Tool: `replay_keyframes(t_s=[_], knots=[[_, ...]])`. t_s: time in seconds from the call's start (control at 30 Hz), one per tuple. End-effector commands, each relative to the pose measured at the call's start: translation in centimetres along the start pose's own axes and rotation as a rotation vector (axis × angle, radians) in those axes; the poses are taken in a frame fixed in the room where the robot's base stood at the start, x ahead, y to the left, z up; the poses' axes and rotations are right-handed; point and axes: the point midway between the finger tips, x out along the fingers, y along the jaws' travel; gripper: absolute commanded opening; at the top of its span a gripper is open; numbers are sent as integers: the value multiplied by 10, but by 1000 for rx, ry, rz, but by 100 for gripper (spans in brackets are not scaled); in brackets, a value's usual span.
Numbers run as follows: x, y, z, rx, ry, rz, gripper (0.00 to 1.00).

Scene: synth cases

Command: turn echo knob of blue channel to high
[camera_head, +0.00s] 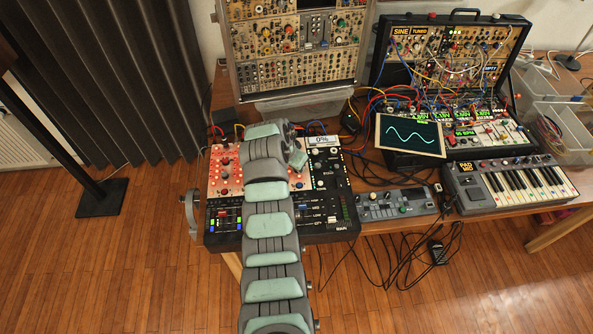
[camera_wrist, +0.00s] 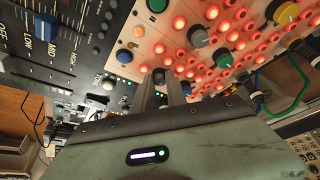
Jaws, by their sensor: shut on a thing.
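The mixer (camera_head: 345,215) stands at the table's front left, with a pink-orange panel (camera_head: 220,160) of lit red knobs and a black section. My arm covers its middle in the head view, and my gripper is hidden there. In the wrist view my gripper (camera_wrist: 162,88) is at the panel's edge, its two fingers closed around a small dark knob (camera_wrist: 158,75). The fingers hide most of this knob, so its pointer and channel colour cannot be told.
Lit red knobs (camera_wrist: 196,35) crowd close around the fingers. A green cable (camera_wrist: 290,95) loops at the right. A modular rack (camera_head: 295,45) stands behind the mixer. A small grey device (camera_head: 395,203) and a keyboard (camera_head: 510,185) are to the right, with loose black cables between.

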Motion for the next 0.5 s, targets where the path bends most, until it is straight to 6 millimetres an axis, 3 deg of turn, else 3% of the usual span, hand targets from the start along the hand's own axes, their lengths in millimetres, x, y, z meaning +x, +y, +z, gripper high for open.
replay_keyframes(t_s=[0.13,0.5], knots=[[7,-4,2,124,3,49,0],[4,-4,1,312,0,127,0]])
